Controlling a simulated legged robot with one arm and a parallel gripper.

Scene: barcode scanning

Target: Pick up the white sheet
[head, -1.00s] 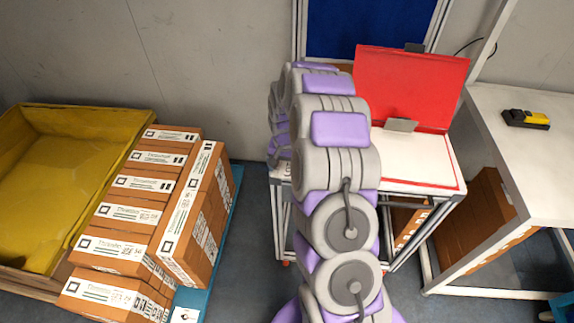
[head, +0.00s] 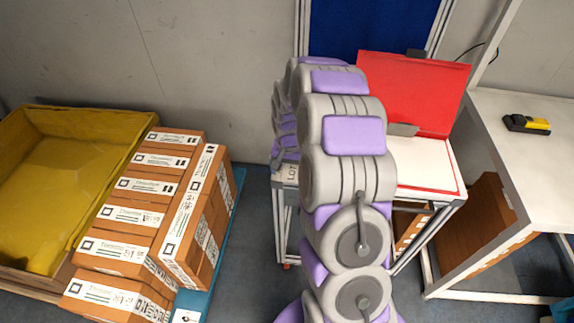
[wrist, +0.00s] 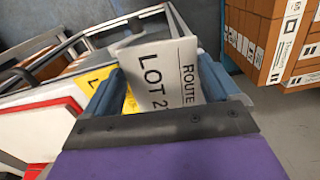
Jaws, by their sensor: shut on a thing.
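The white sheet (wrist: 158,72) shows in the wrist view with the printed words "LOT 2" and "ROUTE". My gripper (wrist: 165,88) is shut on it, with one blue-grey finger on each side and the sheet standing up between them. The arm hides my gripper there.
A cart with a white top and red border (head: 425,165) stands behind my arm, with a red lid (head: 415,90) raised. A yellow label (wrist: 92,79) lies near the sheet. Stacked boxes (head: 130,215) and a yellow bin (head: 60,190) are left. A white table (head: 530,165) stands right.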

